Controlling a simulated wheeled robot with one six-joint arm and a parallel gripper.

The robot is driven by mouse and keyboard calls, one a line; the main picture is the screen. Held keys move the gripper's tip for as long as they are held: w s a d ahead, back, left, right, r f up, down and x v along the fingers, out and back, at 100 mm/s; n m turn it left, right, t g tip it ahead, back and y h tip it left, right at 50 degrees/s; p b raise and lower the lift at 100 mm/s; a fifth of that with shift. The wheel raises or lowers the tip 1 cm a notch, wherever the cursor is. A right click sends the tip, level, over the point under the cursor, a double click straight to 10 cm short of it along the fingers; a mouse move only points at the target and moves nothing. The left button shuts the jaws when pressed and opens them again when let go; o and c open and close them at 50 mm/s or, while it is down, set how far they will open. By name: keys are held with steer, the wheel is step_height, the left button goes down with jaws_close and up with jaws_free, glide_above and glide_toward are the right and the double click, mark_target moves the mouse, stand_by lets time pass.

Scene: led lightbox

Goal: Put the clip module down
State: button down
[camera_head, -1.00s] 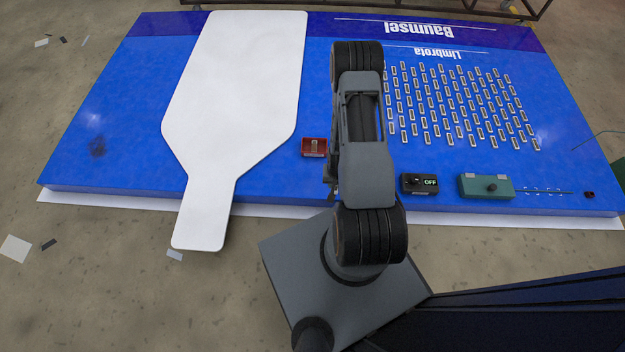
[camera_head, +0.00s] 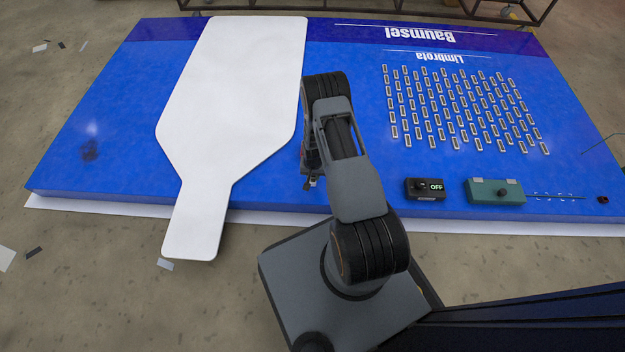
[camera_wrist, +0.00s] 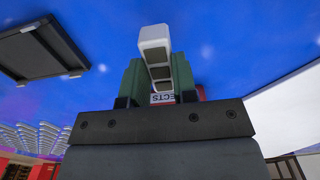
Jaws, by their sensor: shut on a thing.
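My gripper (camera_wrist: 157,82), with green fingers, is shut on the clip module (camera_wrist: 153,45), a small white block with dark windows, in the wrist view. The module sticks out beyond the fingers. Just behind them shows a red box (camera_wrist: 201,94) with a white label ending in "ECTS", mostly hidden by the fingers and gripper body. I cannot tell whether the module touches it. In the head view my gripper (camera_head: 312,182) is low over the blue board (camera_head: 270,192), and my arm hides the module.
A large white panel (camera_head: 225,100) lies left of my arm. Rows of small modules (camera_head: 455,110) fill the board's right side. A black switch box marked OFF (camera_head: 425,189) and a green box (camera_head: 494,191) stand near the front edge. A dark framed plate (camera_wrist: 42,48) shows in the wrist view.

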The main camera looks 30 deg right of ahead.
mark_target(313, 178)
steer(key=shift+w+f+b, duration=0.2)
steer(key=shift+f+b, duration=0.75)
steer(key=shift+f, duration=0.8)
steer(key=shift+f, duration=0.1)
steer(key=shift+f, duration=0.15)
steer(key=c, duration=0.9)
jaws_free()
